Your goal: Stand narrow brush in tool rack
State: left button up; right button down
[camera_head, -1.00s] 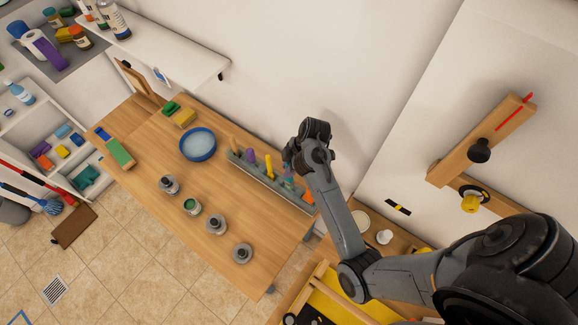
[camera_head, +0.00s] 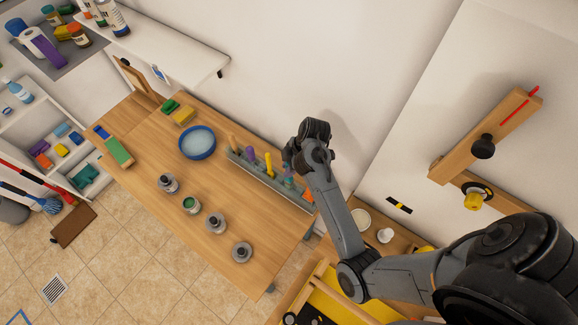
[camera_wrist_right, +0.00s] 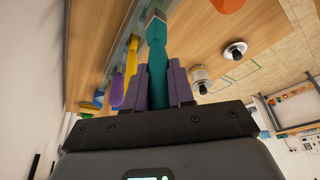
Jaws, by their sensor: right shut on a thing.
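My right gripper (camera_wrist_right: 158,85) is shut on a teal brush (camera_wrist_right: 157,55) in the right wrist view. The teal handle runs between the fingers toward a lighter collar at the far end, which overlaps the tool rack there. In the head view the gripper is at the rack's right part and is largely hidden by my arm. The long grey tool rack (camera_head: 262,177) stands along the table's wall side. I cannot tell whether the brush is seated in a slot. A yellow tool (camera_head: 269,166) and a purple tool (camera_head: 251,158) stand in the rack. My left gripper is out of view.
A blue-rimmed bowl (camera_head: 197,143) sits left of the rack on the wooden table (camera_head: 150,155). An orange item (camera_head: 308,195) is at the rack's right end. The table's middle is clear.

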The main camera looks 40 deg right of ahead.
jog(key=shift+f, duration=0.2)
jog(key=shift+f+b, duration=1.5)
jog(key=shift+f, duration=0.55)
jog(key=c, duration=0.9)
grip_release()
jog(key=p+v, duration=0.1)
jog(key=v, duration=0.9)
jog(key=shift+s+d+r, duration=0.1)
jog(key=shift+d+r, duration=0.05)
jog(key=shift+r, duration=0.25)
